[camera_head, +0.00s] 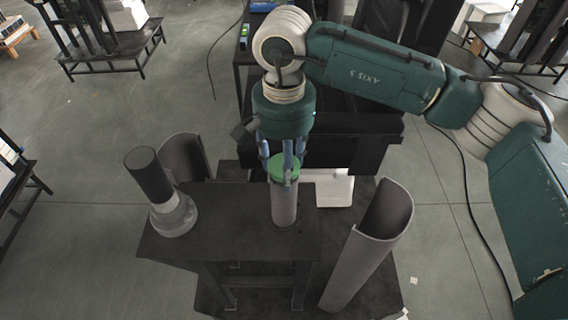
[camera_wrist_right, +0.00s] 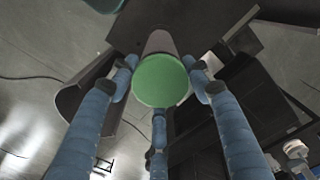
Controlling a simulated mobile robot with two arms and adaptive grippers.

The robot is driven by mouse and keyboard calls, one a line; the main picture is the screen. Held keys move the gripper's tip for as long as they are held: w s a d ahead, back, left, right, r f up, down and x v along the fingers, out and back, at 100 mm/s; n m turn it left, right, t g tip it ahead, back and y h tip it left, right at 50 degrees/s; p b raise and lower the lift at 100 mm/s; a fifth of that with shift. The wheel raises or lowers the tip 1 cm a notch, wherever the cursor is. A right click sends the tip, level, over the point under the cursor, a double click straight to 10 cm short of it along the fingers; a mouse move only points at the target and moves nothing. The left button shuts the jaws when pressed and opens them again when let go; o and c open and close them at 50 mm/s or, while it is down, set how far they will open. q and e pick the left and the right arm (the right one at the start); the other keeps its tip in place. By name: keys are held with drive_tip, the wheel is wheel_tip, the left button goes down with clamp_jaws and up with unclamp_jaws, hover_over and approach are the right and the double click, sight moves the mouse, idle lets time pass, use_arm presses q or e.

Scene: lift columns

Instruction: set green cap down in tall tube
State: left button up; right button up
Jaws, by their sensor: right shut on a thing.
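The green cap (camera_head: 284,168) is a round, flat-topped disc at the top of the upright grey tube (camera_head: 285,208), which stands on the dark table. The cap's green face (camera_wrist_right: 160,80) fills the middle of the right wrist view, with part of the tube (camera_wrist_right: 159,42) showing behind it. My right gripper (camera_head: 281,172) comes down from above with its blue fingers around the cap and is shut on it. No gap shows between cap and tube, but I cannot tell whether the cap is seated. My left gripper is in neither view.
A dark cylinder (camera_head: 149,176) stands tilted in a pale round base (camera_head: 174,216) on the left of the dark table (camera_head: 235,247). Curved grey shells stand behind it (camera_head: 185,156) and at the right (camera_head: 369,240). A white block (camera_head: 334,188) lies behind the tube.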

drive_tip(key=o, duration=1.2)
drive_tip(key=shift+r+p, duration=1.05)
drive_tip(key=shift+r, duration=2.45)
drive_tip(key=shift+s+f, duration=0.1)
